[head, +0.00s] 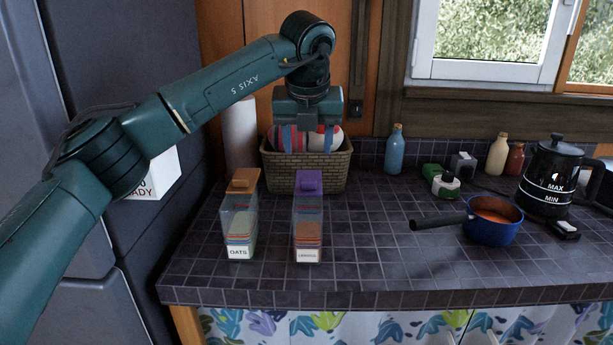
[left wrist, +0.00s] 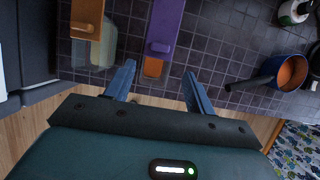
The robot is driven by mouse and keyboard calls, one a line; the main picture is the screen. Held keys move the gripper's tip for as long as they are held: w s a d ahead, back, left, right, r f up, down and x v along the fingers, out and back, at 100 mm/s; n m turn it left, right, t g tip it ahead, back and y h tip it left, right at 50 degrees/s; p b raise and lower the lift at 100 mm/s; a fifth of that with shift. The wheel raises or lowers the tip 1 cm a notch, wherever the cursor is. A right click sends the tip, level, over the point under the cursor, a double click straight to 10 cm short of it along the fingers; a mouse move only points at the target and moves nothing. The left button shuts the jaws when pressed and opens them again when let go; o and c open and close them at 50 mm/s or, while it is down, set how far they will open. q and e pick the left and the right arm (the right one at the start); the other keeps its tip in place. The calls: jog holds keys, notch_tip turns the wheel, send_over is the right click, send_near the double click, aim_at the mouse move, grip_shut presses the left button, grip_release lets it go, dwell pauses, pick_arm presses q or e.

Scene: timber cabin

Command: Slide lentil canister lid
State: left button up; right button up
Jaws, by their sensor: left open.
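The canister with the purple lid (head: 308,183) stands upright on the tiled counter; its clear body (head: 308,225) holds orange contents, and its white label is too small to read surely. The lid sits on top with a raised grip. In the left wrist view the purple lid (left wrist: 166,25) lies beyond my fingertips. My left gripper (left wrist: 160,80) is open and empty, with nothing between its fingers. My right gripper is not in view.
An oats canister (head: 240,223) with an orange lid stands just left. A wicker basket (head: 303,177) with striped cloths and a paper roll (head: 239,135) stand behind. A blue pot (head: 492,229) points its handle left. A black kettle (head: 548,180) stands right. The counter between is clear.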

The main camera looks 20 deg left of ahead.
aim_at(308, 181)
pick_arm(q)
jog(key=p+x, duration=0.1)
jog(key=x, duration=0.9)
jog(key=shift+d, duration=0.15)
grip_shut()
